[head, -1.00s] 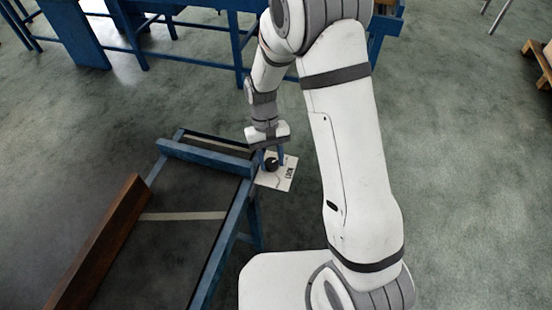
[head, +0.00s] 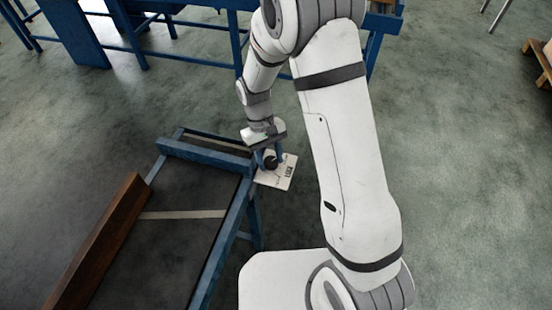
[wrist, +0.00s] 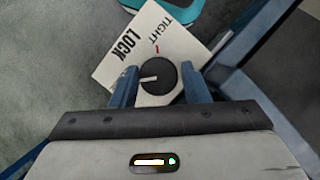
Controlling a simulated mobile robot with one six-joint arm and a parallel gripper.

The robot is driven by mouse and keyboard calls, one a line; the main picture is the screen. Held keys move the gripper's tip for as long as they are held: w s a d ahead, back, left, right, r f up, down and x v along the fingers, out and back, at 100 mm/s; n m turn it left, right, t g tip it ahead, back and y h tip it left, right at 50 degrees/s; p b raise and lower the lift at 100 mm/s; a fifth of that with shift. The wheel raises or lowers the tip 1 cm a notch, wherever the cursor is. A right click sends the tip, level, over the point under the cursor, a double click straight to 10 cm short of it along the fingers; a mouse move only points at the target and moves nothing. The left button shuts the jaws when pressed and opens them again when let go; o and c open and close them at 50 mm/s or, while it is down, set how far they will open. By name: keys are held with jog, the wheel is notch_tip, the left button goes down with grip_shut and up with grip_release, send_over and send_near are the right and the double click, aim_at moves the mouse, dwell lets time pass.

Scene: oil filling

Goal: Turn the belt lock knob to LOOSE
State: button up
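The belt lock knob (wrist: 158,78) is round and black with a white pointer line, on a white plate (wrist: 105,72) printed LOCK and TIGHT. In the wrist view the pointer points left, towards one finger, and a small red mark sits by TIGHT. No LOOSE label is visible; the plate's lower part is hidden by my gripper. My gripper (wrist: 162,82) has its two blue fingers closed in around the knob, one on each side. In the head view the knob (head: 270,162) and plate (head: 283,180) show below my gripper (head: 268,156).
The plate sits at the corner of a blue conveyor frame (head: 232,225) with a dark belt (head: 180,245) and a brown side beam (head: 100,240). Another blue frame (head: 190,28) stands behind.

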jog(key=o, duration=0.4)
jog(key=shift+v, duration=3.9)
